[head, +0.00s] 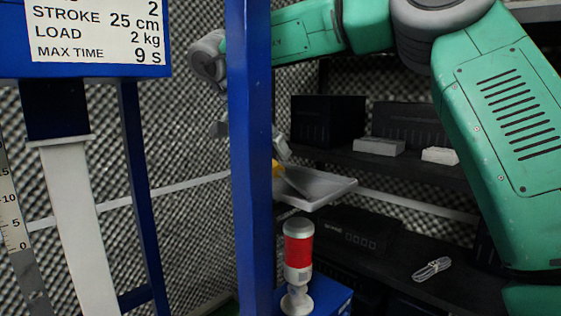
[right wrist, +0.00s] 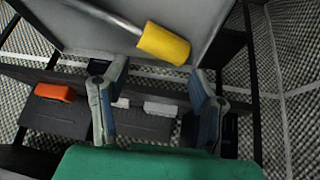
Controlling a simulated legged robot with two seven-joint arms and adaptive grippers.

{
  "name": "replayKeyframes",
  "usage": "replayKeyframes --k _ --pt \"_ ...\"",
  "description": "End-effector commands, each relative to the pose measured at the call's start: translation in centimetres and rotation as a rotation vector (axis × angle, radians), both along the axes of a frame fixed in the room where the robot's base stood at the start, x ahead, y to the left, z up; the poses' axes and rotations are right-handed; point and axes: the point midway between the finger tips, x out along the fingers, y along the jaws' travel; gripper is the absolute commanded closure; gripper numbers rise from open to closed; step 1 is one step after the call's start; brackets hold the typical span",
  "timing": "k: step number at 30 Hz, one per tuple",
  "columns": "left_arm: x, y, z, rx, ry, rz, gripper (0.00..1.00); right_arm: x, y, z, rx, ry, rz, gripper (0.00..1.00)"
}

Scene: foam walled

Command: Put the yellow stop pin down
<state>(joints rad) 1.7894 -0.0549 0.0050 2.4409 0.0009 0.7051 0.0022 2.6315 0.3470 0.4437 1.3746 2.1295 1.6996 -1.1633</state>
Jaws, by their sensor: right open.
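The yellow stop pin (right wrist: 163,44) has a thick yellow end and a grey shaft. In the right wrist view it lies at a slant on the pale grey tray (right wrist: 100,22), just beyond my fingertips. My right gripper (right wrist: 160,75) is open, with a finger on each side and nothing between them. In the head view a bit of yellow pin (head: 276,168) shows at the tray (head: 318,190), beside my right gripper (head: 279,150). The blue post hides much of that gripper and part of the tray. My left gripper is out of view.
A blue post (head: 251,120) stands close in front of the tray. A red and white lamp (head: 299,250) stands below it. Dark shelves (head: 420,170) behind hold black boxes, white blocks and a coiled cable (head: 432,269). An orange block (right wrist: 55,92) shows in the wrist view.

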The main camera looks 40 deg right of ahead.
Motion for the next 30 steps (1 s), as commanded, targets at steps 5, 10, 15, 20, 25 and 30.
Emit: replayKeyframes --k 5,10,15,20,25,30 --pt "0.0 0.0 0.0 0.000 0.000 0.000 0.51 0.3 1.4 2.2 -0.001 -0.001 0.001 0.47" --pt "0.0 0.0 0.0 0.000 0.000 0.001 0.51 0.3 1.6 3.0 0.003 0.001 0.000 0.47" --pt "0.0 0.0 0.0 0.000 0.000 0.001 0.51 0.3 1.4 3.0 0.005 0.002 0.000 0.47" --pt "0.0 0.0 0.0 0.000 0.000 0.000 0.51 0.3 1.5 3.0 0.003 0.003 0.000 0.47" --pt "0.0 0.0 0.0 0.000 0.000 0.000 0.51 0.3 1.7 3.1 0.002 0.002 0.000 0.47" --pt "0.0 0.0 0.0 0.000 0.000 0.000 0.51 0.3 2.0 3.2 0.000 0.001 0.000 0.47"
